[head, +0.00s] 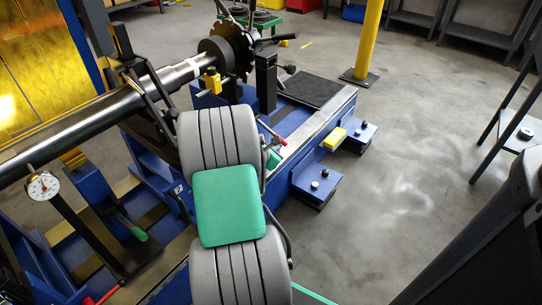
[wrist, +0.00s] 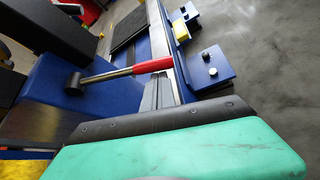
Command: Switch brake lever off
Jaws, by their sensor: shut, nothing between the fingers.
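The lever with a red grip shows in the wrist view (wrist: 152,66). Its metal shaft runs from a black end over the blue block on the left to the red grip beside the pale rail. In the head view the red grip (head: 270,131) shows small, just right of my grey arm. My gripper (wrist: 165,118) fills the bottom of the wrist view as a black edge and green body. In the head view my arm hides most of the gripper.
The blue machine base (head: 318,145) carries a long steel shaft (head: 95,118) with a black toothed disc. A dial gauge (head: 43,186) stands at the left. A yellow post (head: 369,40) stands behind.

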